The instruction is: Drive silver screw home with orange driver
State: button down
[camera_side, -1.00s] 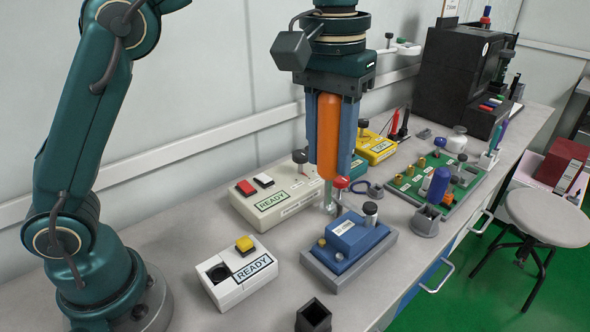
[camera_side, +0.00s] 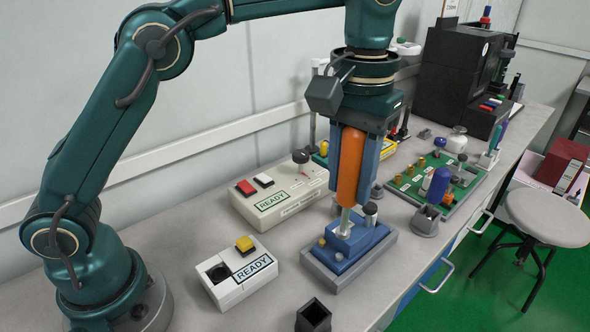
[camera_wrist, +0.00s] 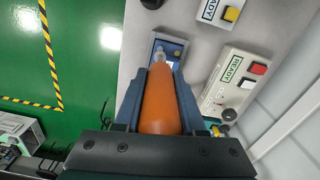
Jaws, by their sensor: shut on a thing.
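My gripper (camera_side: 355,190) is shut on the orange driver (camera_side: 350,165) and holds it nearly upright, tip down. In the wrist view the orange handle (camera_wrist: 160,105) lies between the fingers. The driver's silver shaft (camera_side: 345,221) reaches down to the top of the blue unit (camera_side: 358,243), which sits on a grey base. I cannot tell whether the tip touches. The silver screw is not clearly visible; the shaft and handle cover part of the unit's top.
A black-capped post (camera_side: 371,211) stands close behind the driver. Two READY boxes, one small (camera_side: 237,279) and one larger (camera_side: 281,203), lie to the left. A black square holder (camera_side: 313,317) stands in front. A green board (camera_side: 410,180) with several parts lies to the right.

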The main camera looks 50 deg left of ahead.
aim_at(343, 230)
jog(key=shift+f, duration=2.15)
jog(key=shift+f, duration=0.95)
dwell(1.8)
jog(key=shift+r, duration=0.1)
dwell(0.6)
jog(key=shift+r, duration=3.05)
